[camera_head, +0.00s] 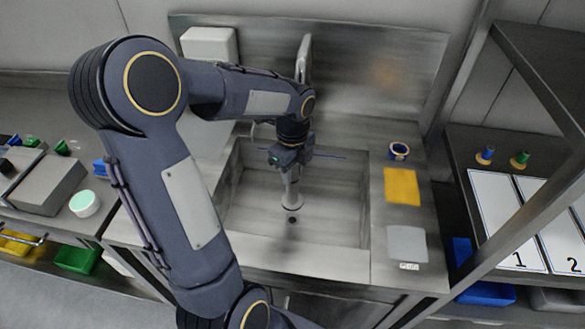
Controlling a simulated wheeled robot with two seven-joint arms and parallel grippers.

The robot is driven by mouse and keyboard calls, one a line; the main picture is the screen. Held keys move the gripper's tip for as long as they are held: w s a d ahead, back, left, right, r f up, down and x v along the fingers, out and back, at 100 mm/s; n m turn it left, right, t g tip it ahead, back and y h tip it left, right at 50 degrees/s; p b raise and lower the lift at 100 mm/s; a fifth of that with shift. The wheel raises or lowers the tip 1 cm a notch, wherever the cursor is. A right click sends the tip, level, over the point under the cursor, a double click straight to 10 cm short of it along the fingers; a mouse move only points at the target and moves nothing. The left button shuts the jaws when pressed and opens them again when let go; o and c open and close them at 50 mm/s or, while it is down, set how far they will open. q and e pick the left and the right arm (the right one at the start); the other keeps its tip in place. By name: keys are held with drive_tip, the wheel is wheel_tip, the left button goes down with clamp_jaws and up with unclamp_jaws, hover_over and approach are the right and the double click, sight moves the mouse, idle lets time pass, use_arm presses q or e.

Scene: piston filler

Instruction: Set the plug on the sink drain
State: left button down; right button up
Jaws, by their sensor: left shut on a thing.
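My left gripper (290,184) reaches down into the metal sink (335,232) and is shut on a pale grey plug (292,203). The plug's wide lower end faces down. The small dark sink drain (292,219) shows in the basin floor, just below the plug in the picture. The plug looks apart from the drain, but its height above the floor is hard to tell. My left arm hides part of the basin's left side. My right gripper is not in view.
A faucet (303,58) stands behind the sink. A shelf with numbered white sheets (505,215) is at right. The basin's right part is clear.

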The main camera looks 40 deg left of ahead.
sight(293, 194)
use_arm(q)
drive_tip(key=shift+f+b, duration=3.05)
drive_tip(key=shift+f, duration=1.45)
drive_tip(key=shift+f, duration=0.1)
drive_tip(key=c, duration=0.6)
unclamp_jaws()
drive_tip(key=shift+r+p, duration=9.3)
drive_tip(key=shift+r, duration=1.2)
